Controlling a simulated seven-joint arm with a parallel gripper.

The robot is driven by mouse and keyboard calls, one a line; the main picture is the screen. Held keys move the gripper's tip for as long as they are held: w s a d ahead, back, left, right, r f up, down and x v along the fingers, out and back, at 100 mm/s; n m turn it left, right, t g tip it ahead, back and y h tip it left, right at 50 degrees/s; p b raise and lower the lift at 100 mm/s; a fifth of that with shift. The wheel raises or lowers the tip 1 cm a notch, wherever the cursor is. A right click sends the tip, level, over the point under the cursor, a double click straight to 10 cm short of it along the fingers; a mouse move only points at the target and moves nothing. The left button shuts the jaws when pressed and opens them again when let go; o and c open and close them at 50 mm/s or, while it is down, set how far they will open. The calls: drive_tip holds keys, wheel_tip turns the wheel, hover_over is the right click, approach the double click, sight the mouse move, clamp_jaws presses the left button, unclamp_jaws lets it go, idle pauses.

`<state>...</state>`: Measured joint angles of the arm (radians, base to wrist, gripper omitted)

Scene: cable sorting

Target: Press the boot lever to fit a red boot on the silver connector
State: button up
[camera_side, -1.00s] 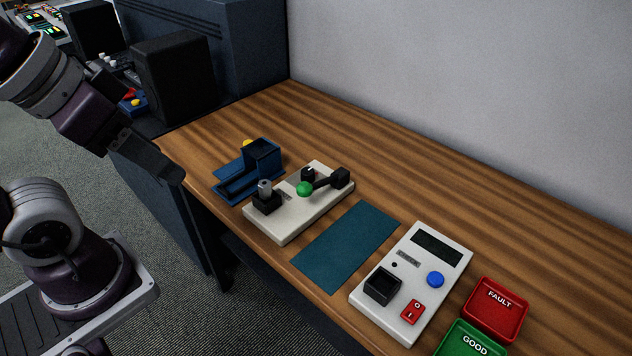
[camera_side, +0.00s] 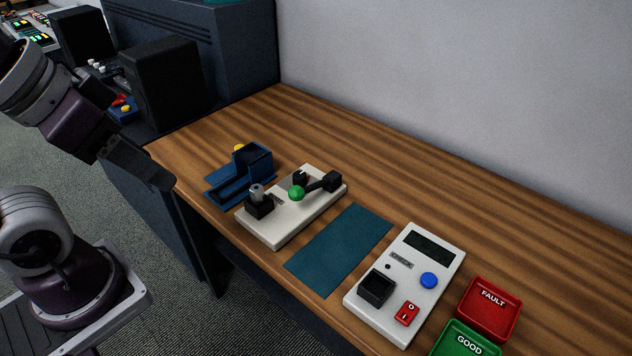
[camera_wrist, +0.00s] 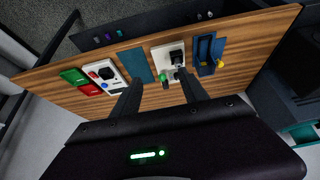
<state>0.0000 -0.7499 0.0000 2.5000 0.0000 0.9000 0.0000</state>
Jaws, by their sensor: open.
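The boot press is a white base (camera_side: 275,229) on the wooden bench, with a lever ending in a green ball knob (camera_side: 296,193). The lever's arm runs to a black pivot block (camera_side: 333,181). The silver connector (camera_side: 257,191) stands upright in a black holder at the base's left end. No red boot can be made out on it. My gripper (camera_side: 172,186) is at the left, off the bench's front edge and apart from the press. In the wrist view my gripper (camera_wrist: 160,88) has its two fingers spread with nothing between them; the green knob (camera_wrist: 166,85) shows beyond them.
A blue fixture (camera_side: 240,178) stands left of the press. A teal mat (camera_side: 340,248) lies right of it, then a white tester box (camera_side: 385,322). A red FAULT tray (camera_side: 488,309) and a green GOOD tray (camera_side: 466,341) are at lower right. The bench behind is clear.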

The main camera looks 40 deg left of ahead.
clamp_jaws()
idle(1.6)
